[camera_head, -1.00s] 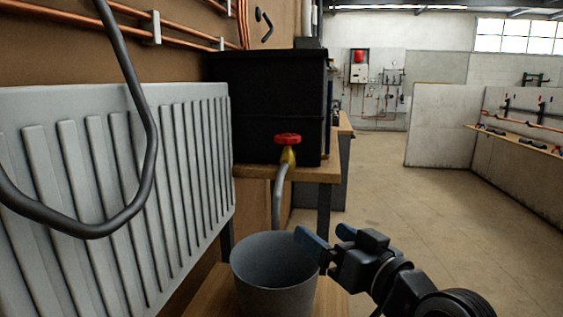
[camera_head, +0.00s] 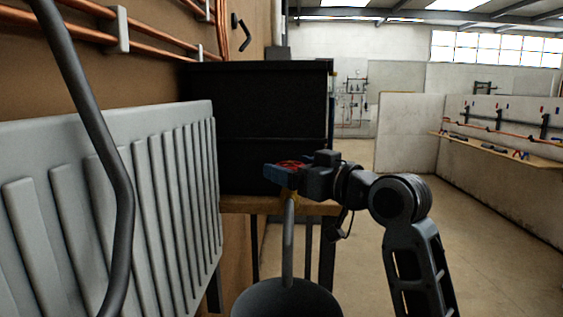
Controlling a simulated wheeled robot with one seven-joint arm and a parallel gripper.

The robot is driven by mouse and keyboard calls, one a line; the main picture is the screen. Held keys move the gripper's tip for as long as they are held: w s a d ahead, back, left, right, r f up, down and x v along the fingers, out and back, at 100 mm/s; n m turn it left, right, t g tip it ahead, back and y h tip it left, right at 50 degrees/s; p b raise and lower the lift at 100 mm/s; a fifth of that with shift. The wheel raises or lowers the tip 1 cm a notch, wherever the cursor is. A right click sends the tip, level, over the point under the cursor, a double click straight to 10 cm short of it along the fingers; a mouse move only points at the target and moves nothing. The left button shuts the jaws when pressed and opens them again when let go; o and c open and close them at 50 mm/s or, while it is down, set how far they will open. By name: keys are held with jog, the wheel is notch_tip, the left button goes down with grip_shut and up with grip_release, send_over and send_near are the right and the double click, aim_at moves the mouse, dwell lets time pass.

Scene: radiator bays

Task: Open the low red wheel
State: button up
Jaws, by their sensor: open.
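The low red wheel (camera_head: 289,163) sits on a brass tap at the front of a black tank (camera_head: 250,118). My gripper (camera_head: 279,172) is at the wheel, and its blue fingers overlap it in the picture. The wheel's red top shows just above the fingers, and most of the tap body is hidden behind them. The jaws are open. I cannot tell whether the fingers touch the wheel. A grey hose (camera_head: 288,245) hangs from the tap down to a grey bucket (camera_head: 285,300).
A white radiator (camera_head: 120,200) fills the left side, with a dark hose (camera_head: 112,170) hanging in front of it. Copper pipes (camera_head: 70,15) run along the wall above. The tank stands on a wooden bench (camera_head: 238,205). The floor on the right (camera_head: 470,240) is clear.

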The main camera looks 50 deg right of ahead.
jog(key=shift+w+d, duration=0.15)
jog(key=shift+w, duration=1.3)
jog(key=shift+c, duration=0.2)
jog(key=c, duration=1)
